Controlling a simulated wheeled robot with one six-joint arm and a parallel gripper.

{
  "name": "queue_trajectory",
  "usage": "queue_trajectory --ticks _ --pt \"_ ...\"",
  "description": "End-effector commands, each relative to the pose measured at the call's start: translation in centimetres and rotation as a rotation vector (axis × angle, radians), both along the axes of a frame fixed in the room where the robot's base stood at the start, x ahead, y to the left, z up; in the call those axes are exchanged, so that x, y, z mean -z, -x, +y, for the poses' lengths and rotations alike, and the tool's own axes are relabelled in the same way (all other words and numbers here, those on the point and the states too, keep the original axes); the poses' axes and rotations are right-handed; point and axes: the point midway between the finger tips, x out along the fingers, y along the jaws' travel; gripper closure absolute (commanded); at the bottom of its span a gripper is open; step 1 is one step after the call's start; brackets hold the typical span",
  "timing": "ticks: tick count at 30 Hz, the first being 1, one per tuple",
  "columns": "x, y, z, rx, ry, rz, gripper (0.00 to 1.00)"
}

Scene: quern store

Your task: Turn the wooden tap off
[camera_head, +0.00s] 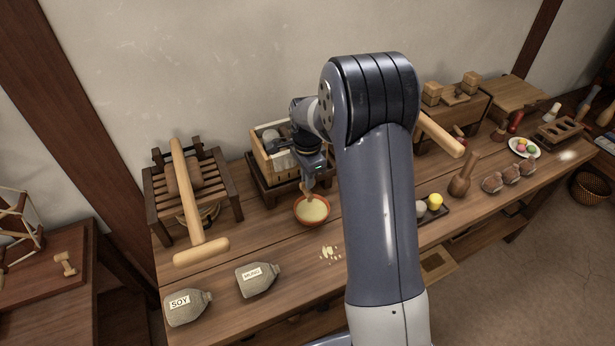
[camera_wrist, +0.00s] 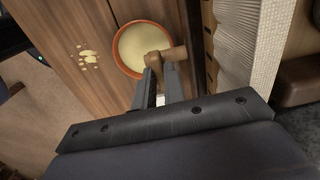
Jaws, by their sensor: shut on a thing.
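The wooden tap (camera_wrist: 162,60) shows in the wrist view as a light-brown handle and a rounded spout piece over a bowl. My gripper (camera_wrist: 157,74) is shut on the tap's handle, with its fingertips at the near end of it. In the head view my gripper (camera_head: 309,180) is small and reaches down at the front of a wooden box press (camera_head: 262,180), and the tap (camera_head: 306,191) shows just below it. A terracotta bowl (camera_head: 300,219) of pale yellow liquid stands below the tap. Whether liquid is running cannot be told.
Two grey sacks, marked SOY (camera_head: 188,307) and MUNG (camera_head: 258,279), lie at the front left. A slatted wooden frame with a long mallet (camera_head: 190,210) stands left. My arm hides the bench's middle.

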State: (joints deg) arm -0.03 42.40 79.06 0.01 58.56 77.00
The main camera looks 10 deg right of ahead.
Motion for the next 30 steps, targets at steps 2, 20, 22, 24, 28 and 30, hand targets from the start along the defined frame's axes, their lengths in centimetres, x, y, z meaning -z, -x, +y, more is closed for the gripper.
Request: queue_trajectory --ticks 2,20,22,24,28,30 --pt "-0.06 -0.05 -0.01 0.02 0.001 -0.002 1.0" --pt "-0.06 -0.05 -0.01 0.048 0.0 -0.002 0.87" --pt "-0.05 -0.05 -0.01 0.048 0.0 -0.002 0.81" --pt "-0.05 -0.04 -0.01 0.048 0.0 -0.002 0.75" --pt "-0.03 -0.03 0.0 0.047 0.0 -0.001 0.67" --pt "-0.02 -0.02 -0.01 0.047 0.0 -0.001 0.67"
